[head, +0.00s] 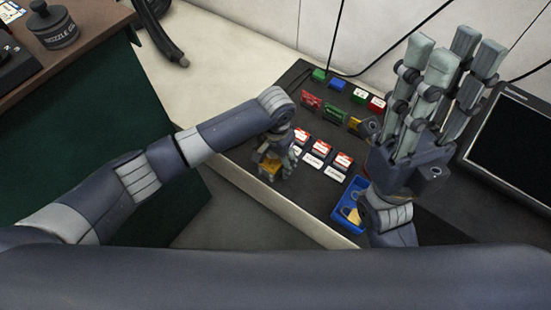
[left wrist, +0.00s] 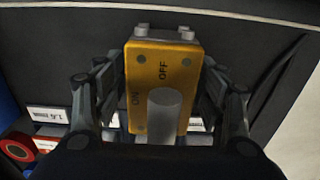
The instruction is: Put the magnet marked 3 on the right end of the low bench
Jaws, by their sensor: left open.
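A yellow magnet (head: 269,166) stands on the dark-topped bench (head: 232,151), near its front left edge. In the left wrist view the yellow magnet (left wrist: 163,88) shows ON and OFF lettering and a grey round knob; no number 3 is readable. My left gripper (head: 280,158) is open around it, with fingers on both sides of the magnet (left wrist: 160,100). My right gripper (head: 432,85) is raised over the right part of the bench, fingers extended upward, open and empty. Another yellow thing (head: 354,122) is partly hidden behind its thumb. I cannot tell which surface is the low bench.
Several red, green and blue blocks (head: 311,102) and white-labelled pieces (head: 323,148) lie in rows on the dark top. A blue tray (head: 348,208) is partly behind my right wrist. A dark screen (head: 515,140) is at right. A brown-topped bench (head: 95,45) stands at left.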

